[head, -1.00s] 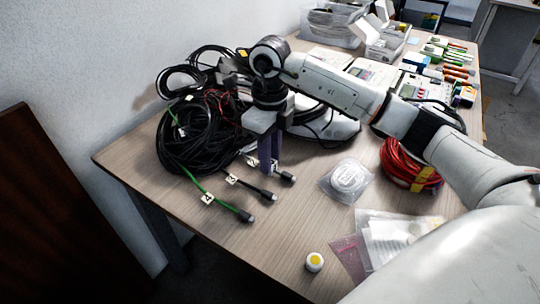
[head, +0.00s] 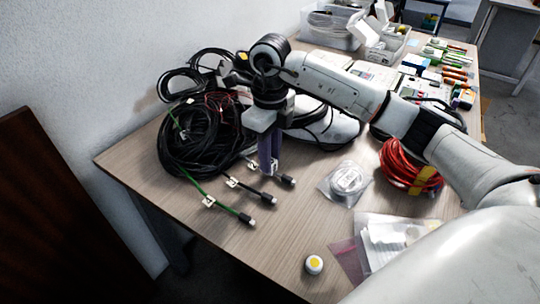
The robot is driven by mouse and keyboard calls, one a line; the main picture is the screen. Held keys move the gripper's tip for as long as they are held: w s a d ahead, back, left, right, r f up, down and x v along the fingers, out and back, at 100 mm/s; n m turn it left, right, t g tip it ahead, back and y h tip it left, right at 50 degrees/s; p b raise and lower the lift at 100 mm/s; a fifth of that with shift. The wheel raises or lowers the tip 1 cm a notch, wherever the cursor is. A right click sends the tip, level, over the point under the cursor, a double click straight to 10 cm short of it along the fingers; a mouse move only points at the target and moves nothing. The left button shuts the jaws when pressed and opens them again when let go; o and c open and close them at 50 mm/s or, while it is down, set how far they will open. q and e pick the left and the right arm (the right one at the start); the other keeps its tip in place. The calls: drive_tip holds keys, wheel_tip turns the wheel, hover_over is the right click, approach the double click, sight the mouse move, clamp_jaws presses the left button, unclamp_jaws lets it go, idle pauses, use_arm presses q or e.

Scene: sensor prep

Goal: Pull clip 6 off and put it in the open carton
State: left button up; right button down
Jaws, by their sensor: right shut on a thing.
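Black and green cables lie on the table with their plugs toward the front, and white number tags sit near the plug ends. The green cable's tag (head: 209,201) and a black cable's tag (head: 232,182) show clear of my gripper. My right gripper (head: 269,170) points down over the rearmost of these plug ends (head: 288,180). It is shut on a small white clip there, mostly hidden by the fingers; its number cannot be read. A white open carton (head: 388,46) with raised flaps stands at the back of the table. My left gripper is out of view.
A clear bin (head: 329,30) stands beside the carton. A red cable coil (head: 405,168), a clear round pack (head: 346,180), plastic bags (head: 385,238) and a yellow-topped cap (head: 314,265) lie right of the cables. The front left of the table is bare.

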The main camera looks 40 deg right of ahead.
drive_tip(key=shift+r+p, duration=1.45)
drive_tip(key=shift+r, duration=0.45)
drive_tip(key=shift+s+f, duration=0.1)
